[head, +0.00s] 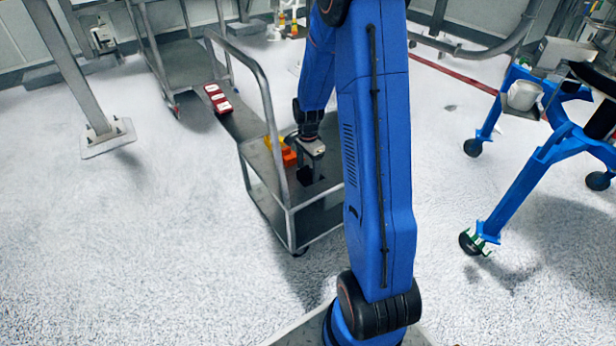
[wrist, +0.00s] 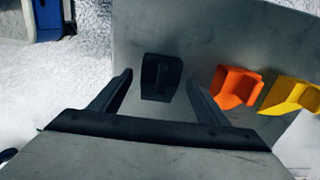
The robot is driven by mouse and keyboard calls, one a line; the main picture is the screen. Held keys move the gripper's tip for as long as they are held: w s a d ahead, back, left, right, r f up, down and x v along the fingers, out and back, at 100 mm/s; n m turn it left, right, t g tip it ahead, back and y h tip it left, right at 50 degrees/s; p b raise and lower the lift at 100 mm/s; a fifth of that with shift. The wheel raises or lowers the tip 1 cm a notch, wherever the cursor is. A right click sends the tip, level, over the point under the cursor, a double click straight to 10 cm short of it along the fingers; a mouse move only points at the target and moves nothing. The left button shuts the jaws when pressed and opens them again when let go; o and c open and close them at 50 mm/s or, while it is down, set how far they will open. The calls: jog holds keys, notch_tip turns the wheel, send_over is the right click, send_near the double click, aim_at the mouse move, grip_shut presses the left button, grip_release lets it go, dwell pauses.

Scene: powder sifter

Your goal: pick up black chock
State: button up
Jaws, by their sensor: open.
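The black chock (wrist: 161,77) lies on the grey metal top of a cart (wrist: 190,35) in the wrist view. It sits just beyond and between the two fingers of my gripper (wrist: 158,82), which is open and empty. The fingers do not appear to touch it. In the head view my gripper (head: 306,174) points down over the cart top (head: 325,188). The chock cannot be told apart from the dark fingers there.
An orange chock (wrist: 236,86) and a yellow chock (wrist: 291,95) lie to the right of the black one. The cart has a tall handle (head: 262,85). A blue wheeled frame (head: 530,165) stands at the right.

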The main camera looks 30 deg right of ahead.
jog(key=c, duration=1.3)
